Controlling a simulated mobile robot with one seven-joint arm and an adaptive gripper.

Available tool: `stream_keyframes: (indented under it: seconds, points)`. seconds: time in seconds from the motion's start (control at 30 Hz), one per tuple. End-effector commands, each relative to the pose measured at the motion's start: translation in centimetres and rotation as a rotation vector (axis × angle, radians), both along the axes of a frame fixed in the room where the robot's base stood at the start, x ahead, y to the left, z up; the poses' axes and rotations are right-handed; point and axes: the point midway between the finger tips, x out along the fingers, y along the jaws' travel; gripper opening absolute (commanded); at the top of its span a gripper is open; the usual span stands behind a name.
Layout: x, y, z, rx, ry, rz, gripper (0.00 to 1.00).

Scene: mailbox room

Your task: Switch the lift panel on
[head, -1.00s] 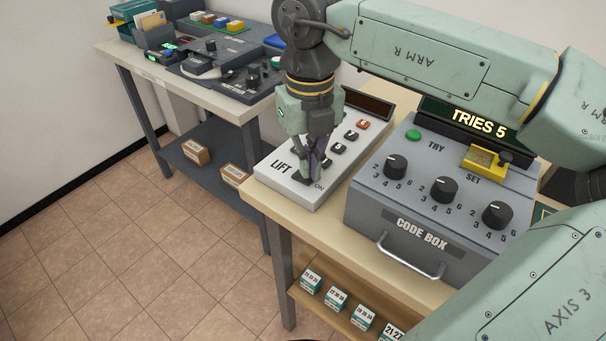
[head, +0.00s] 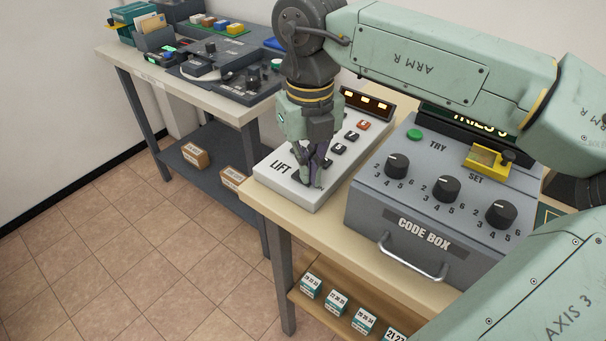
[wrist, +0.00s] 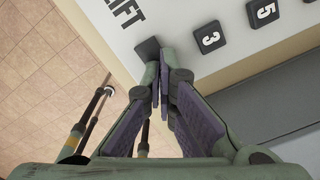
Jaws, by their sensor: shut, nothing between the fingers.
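The lift panel (head: 335,177) is a sloped white box marked LIFT, on the light tabletop. Its display (head: 368,102) at the back shows lit yellow marks. My gripper (head: 312,184) points down at the panel's front, where the ON switch is; the fingers hide the switch in the head view. In the wrist view a dark switch (wrist: 148,48) sits right at the tips of my shut, empty gripper (wrist: 160,60); I cannot tell whether they touch. Dark number keys (wrist: 210,38) lie to the right in the wrist view.
The grey code box (head: 425,238) with several black knobs and a green TRY button (head: 414,134) stands close to the right of the panel. Another table (head: 190,90) with devices is behind left. Small boxes (head: 338,302) are on the shelf below.

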Motion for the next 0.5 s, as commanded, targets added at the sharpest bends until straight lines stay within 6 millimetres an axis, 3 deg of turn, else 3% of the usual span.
stream_keyframes:
  seconds: [0.5]
  points:
    - [-0.1, 0.0, 3.4, -0.001, 0.003, 0.000, 0.00]
